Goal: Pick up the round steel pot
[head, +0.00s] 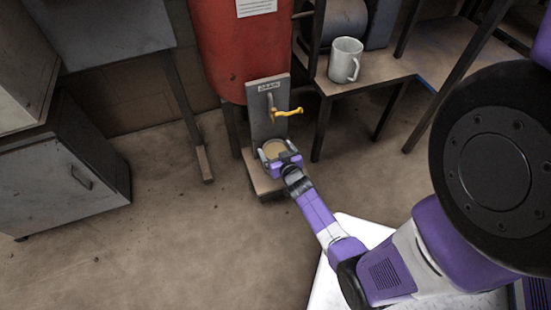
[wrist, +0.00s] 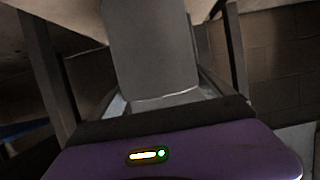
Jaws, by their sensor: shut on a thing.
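The round steel pot (head: 275,148) sits low under a yellow tap, on a small ledge at the foot of a grey upright board. Its round opening shows a brownish inside. My gripper (head: 279,157) reaches it from the front right, with its fingers on either side of the pot, shut on it. The gripper body hides the pot's near side. In the wrist view, a grey curved surface (wrist: 165,101) lies between the fingers; I cannot tell how much of it is pot. Whether the pot is lifted off the ledge cannot be told.
The yellow tap (head: 287,113) sticks out just above the pot, from the grey board (head: 262,100). A red tank (head: 240,50) stands behind. A white mug (head: 345,60) is on a bench at right. A grey cabinet (head: 60,150) stands at left. The floor in front is clear.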

